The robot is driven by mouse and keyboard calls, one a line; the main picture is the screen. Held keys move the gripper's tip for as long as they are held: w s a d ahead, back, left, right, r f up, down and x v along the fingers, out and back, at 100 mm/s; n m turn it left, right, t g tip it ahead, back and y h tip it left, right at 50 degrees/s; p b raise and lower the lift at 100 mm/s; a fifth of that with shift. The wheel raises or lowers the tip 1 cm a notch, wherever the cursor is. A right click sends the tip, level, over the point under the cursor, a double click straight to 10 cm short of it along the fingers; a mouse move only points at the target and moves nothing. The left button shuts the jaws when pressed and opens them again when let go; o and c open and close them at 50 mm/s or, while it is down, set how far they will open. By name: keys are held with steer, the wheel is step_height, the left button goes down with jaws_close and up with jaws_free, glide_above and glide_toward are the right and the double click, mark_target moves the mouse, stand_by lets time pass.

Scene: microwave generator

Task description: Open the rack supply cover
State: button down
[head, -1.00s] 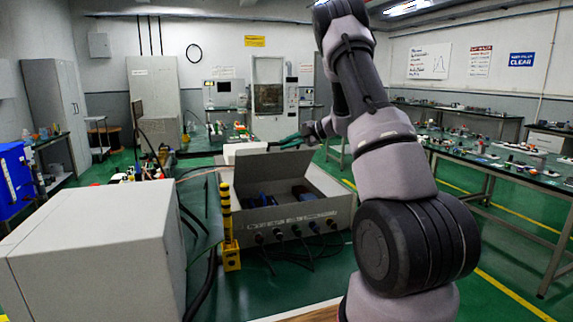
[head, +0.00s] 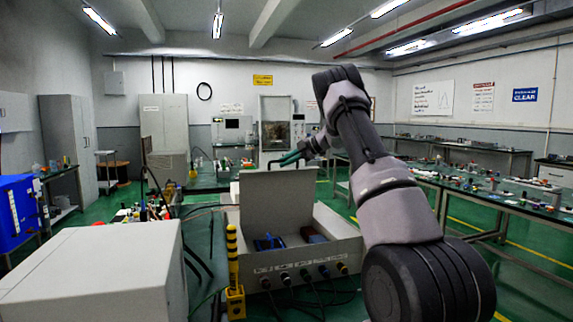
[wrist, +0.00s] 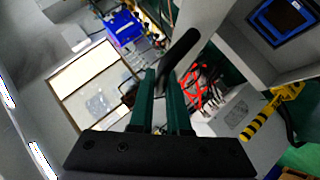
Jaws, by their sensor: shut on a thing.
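The rack supply is a light grey box (head: 305,262) with its cover (head: 277,205) raised to about upright along its left-back side. Inside the open box lie blue parts. My gripper (head: 276,161) is at the cover's top edge in the head view, its green fingers pointing left. In the wrist view my gripper (wrist: 164,72) is shut on a black bar-shaped handle (wrist: 180,54), which I take to be the cover's handle.
A large grey cabinet (head: 100,270) stands at front left. A yellow and black post (head: 233,260) stands just left of the box. Cables hang from the box front. A table with small items (head: 500,185) runs along the right. Green floor is open between.

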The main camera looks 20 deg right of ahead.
steer(key=c, duration=0.9)
jaws_free()
steer(key=v, duration=1)
steer(key=shift+s+d+r, duration=0.15)
steer(key=shift+d+r, duration=0.05)
steer(key=shift+d, duration=0.15)
